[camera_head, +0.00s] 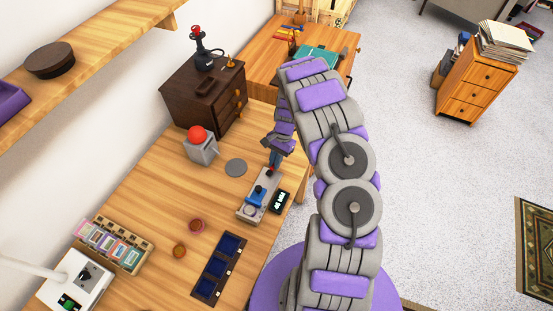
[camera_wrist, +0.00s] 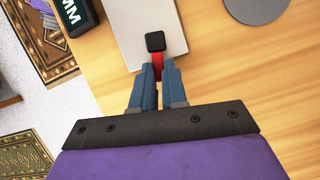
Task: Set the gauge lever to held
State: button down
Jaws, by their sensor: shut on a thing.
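The gauge (camera_head: 243,214) is a grey plate on the wooden bench, with a blue part (camera_head: 256,195) on it and a small dark display (camera_head: 281,202) beside it. In the wrist view its pale plate (camera_wrist: 122,28) and the display (camera_wrist: 73,14) with "MM" show in part. In the head view my gripper (camera_head: 273,163) reaches the far end of the gauge; the lever's exact setting cannot be told.
A grey disc (camera_head: 236,167) and a box with a red button (camera_head: 199,143) stand left of the gauge. A dark blue panel (camera_head: 207,286) and two small round pieces lie nearer. A dark drawer chest (camera_head: 204,96) stands behind. The bench's right edge is close to the gauge.

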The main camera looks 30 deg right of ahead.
jog(key=shift+w, duration=0.1)
jog(key=c, duration=1.2)
grip_release()
jog(key=shift+o, duration=0.2)
jog(key=p+v, duration=0.2)
jog(key=v, duration=1.5)
jog(key=shift+d+p, duration=0.15)
jog(key=shift+p, duration=0.25)
jog(key=shift+r, duration=0.2)
